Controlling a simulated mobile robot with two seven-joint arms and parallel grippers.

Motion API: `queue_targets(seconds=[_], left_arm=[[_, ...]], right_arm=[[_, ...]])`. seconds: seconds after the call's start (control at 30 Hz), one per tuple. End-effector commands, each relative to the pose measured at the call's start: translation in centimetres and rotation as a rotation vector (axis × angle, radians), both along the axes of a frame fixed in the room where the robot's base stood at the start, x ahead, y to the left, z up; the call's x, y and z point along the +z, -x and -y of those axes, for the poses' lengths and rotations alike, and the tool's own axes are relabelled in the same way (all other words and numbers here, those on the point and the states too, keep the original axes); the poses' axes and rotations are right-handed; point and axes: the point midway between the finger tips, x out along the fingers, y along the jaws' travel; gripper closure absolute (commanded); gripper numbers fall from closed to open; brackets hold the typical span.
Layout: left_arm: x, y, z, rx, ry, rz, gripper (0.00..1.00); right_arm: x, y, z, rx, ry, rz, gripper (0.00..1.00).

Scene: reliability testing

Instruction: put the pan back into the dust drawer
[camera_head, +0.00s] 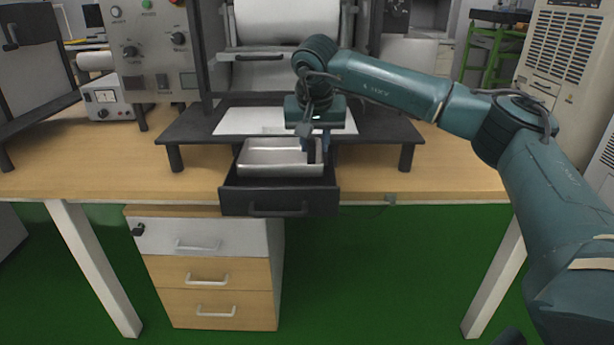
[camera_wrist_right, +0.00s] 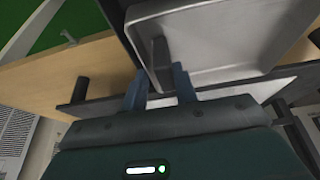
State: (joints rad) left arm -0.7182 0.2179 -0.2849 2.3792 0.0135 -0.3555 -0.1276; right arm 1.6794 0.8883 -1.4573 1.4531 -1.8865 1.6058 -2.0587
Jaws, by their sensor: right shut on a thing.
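My left gripper is not in view.
The drawer juts out below a dark raised platform (camera_head: 190,130) on a wooden table (camera_head: 90,165). A machine with a roller stands behind, a control box (camera_head: 107,98) at left. A cabinet (camera_head: 215,270) stands under the table.

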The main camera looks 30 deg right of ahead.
Motion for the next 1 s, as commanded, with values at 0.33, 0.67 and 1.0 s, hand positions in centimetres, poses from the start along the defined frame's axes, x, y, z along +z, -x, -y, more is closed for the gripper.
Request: queue_targets(seconds=[0.33, 0.67, 1.0], left_arm=[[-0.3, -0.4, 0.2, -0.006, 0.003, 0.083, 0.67], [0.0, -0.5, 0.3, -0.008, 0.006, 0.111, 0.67], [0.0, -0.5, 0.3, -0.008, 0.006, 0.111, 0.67]], right_arm=[[-4.8, 0.0, 0.0, 0.0, -0.001, 0.0, 0.99], [-5.9, 0.0, 0.0, 0.0, -0.002, 0.003, 0.99], [-6.0, 0.0, 0.0, 0.001, -0.001, 0.002, 0.62]])
